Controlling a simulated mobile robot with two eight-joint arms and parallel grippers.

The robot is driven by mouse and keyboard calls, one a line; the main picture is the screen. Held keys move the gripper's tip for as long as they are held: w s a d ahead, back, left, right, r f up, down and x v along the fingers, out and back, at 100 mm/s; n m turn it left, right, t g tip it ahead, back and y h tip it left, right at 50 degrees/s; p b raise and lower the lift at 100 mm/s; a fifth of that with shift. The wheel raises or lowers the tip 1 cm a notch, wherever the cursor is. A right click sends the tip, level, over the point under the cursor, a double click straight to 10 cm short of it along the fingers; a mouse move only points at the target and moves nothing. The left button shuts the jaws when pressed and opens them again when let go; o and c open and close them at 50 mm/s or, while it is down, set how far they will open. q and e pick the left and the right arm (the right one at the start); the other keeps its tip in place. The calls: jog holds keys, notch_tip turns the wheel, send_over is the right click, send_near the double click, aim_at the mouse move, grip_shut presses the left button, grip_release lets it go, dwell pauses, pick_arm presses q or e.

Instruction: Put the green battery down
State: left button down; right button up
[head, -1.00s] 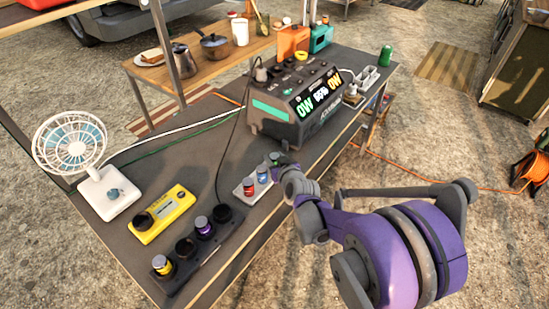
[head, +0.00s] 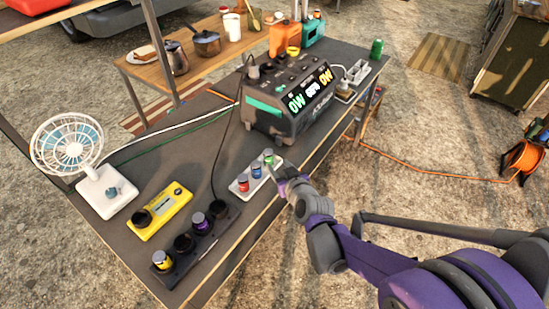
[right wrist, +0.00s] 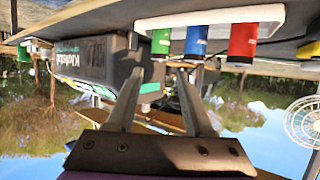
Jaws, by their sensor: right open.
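The green battery (head: 268,156) stands upright at the far end of a small white tray (head: 237,190), in line with a blue battery (head: 256,170) and a red battery (head: 243,182). My right gripper (head: 279,174) is close beside the green battery, on the tray's right. The right wrist view, which is upside down, shows the green battery (right wrist: 161,42), the blue one (right wrist: 195,40) and the red one (right wrist: 242,42) on the tray (right wrist: 212,18). There the right gripper's fingers (right wrist: 157,80) are apart with nothing between them. My left gripper is not in view.
A grey power station (head: 285,105) stands behind the tray. A dark holder (head: 215,232) with purple and yellow batteries, a yellow tester (head: 160,212) and a white fan (head: 75,150) are nearer the left. A green can (head: 376,48) stands at the table's far right.

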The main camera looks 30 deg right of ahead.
jog(key=shift+s+r, duration=0.2)
jog(key=shift+s, duration=0.25)
jog(key=s+a+f+n+g+y, duration=0.25)
jog(key=s+a, duration=0.35)
jog(key=a, duration=0.3)
jog(key=s+a+g, duration=0.2)
jog(key=s+g, duration=0.1)
jog(key=s, duration=0.4)
jog(key=s+a+f+g, duration=0.1)
jog(key=s+a+g, duration=0.1)
jog(key=s, duration=0.5)
jog(key=shift+s+f+g, duration=0.2)
jog(key=shift+f+g, duration=0.05)
jog(key=shift+g, duration=0.3)
